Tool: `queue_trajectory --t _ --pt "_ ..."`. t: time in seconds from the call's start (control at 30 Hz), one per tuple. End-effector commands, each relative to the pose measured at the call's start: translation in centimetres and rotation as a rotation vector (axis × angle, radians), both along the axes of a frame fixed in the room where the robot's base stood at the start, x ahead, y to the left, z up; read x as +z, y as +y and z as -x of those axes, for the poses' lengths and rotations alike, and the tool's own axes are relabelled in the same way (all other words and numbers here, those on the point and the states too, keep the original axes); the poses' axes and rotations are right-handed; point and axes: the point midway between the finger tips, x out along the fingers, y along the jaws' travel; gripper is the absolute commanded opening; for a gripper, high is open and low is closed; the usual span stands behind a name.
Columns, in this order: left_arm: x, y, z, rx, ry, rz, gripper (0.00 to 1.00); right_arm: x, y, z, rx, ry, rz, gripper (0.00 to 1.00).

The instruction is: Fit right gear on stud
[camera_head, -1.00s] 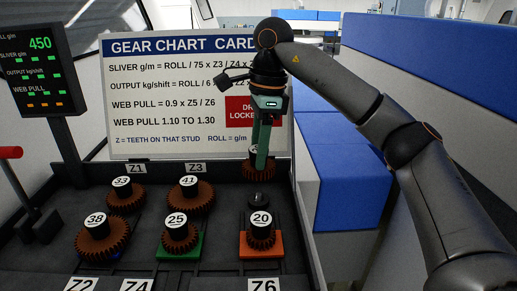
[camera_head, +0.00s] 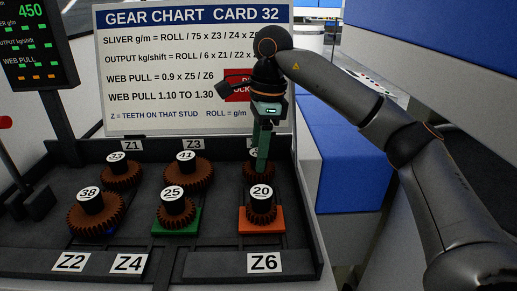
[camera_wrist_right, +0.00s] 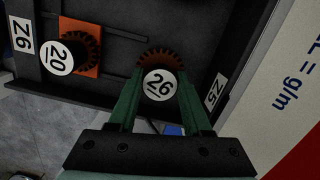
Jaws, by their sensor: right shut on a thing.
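My right gripper (camera_head: 260,162) points down and is shut on the black hub of the brown 26 gear (camera_head: 251,174), in the back row at the right. In the right wrist view the white 26 face of this gear (camera_wrist_right: 160,84) sits between the green fingers, near the Z5 label (camera_wrist_right: 215,90). The stud under the gear is hidden, so I cannot tell how far down the gear sits. The 20 gear (camera_head: 262,209) stands in front of it on an orange plate (camera_head: 249,227). My left gripper is not in view.
The 33 gear (camera_head: 121,178), 41 gear (camera_head: 187,172), 38 gear (camera_head: 89,216) and 25 gear (camera_head: 176,214) stand on the dark bed. The gear chart card (camera_head: 180,70) rises behind it. A blue-topped machine (camera_head: 350,165) is to the right.

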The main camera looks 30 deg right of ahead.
Motion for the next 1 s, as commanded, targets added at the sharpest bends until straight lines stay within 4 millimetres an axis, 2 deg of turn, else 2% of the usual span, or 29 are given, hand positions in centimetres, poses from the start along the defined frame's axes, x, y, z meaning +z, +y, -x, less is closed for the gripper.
queue_trajectory --t 0.2,0.23,0.5,0.53,0.83,1.0 --pt "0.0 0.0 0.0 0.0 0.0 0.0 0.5 0.0 0.0 0.0 0.0 -0.001 -0.001 0.0" --pt "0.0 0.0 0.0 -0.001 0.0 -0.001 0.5 0.0 0.0 0.0 0.0 -0.001 -0.001 0.51" --pt "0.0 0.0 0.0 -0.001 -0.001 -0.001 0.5 0.0 0.0 0.0 0.0 -0.001 -0.001 0.82" --pt "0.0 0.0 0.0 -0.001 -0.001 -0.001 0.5 0.0 0.0 0.0 0.0 -0.001 -0.001 0.84" --pt "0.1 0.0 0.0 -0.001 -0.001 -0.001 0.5 0.3 0.0 0.0 0.0 -0.001 -0.001 0.84" --pt "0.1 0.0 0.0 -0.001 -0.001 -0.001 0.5 2.5 -0.2 0.0 0.001 -0.004 -0.003 0.84"
